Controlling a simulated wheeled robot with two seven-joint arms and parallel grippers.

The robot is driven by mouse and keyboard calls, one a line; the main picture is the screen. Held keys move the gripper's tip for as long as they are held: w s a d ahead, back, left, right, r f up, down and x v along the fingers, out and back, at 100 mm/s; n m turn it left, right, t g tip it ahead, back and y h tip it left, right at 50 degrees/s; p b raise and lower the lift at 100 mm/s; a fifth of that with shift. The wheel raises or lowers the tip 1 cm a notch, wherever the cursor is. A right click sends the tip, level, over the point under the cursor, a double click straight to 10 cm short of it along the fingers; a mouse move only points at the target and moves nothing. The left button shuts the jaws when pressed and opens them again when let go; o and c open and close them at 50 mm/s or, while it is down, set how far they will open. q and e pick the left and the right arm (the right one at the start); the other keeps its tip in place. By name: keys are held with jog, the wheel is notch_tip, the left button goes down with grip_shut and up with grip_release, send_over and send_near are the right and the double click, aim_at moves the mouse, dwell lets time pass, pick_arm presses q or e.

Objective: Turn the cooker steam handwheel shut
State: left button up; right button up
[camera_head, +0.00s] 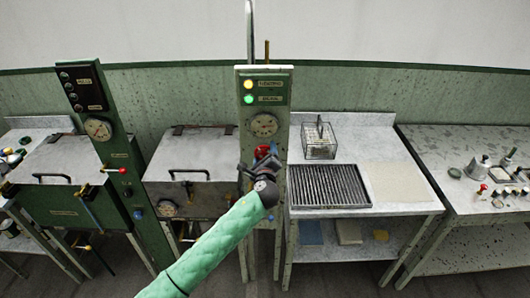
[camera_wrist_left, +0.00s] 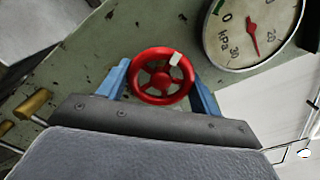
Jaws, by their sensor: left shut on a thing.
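The red steam handwheel (camera_head: 262,152) sits on the green control post (camera_head: 282,185), just below a round gauge (camera_head: 263,125). In the left wrist view the handwheel (camera_wrist_left: 160,75) is a spoked red ring with a white mark at its upper right. My left gripper (camera_wrist_left: 161,79) has its two blue fingers on opposite sides of the rim and is shut on the wheel. In the head view my left gripper (camera_head: 258,166) is in front of the post and partly hides the wheel. My right gripper is not in view.
The gauge (camera_wrist_left: 252,32) is close to the wheel. A yellow lamp (camera_head: 249,85) and a green lamp (camera_head: 249,99) are lit on the post. A lidded metal cooker (camera_head: 190,160) stands left; a table with a slatted rack (camera_head: 328,185) and wire basket (camera_head: 319,140) stands right.

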pick_arm(q)
jog(key=shift+m, duration=1)
jog(key=m, duration=0.3)
jog(key=shift+f, duration=0.15)
jog(key=shift+m, duration=0.8)
jog(key=shift+f+m, duration=0.1)
jog(key=shift+m, duration=0.3)
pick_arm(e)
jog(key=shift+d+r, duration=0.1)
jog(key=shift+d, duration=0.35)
pick_arm(q)
jog(key=o, duration=1)
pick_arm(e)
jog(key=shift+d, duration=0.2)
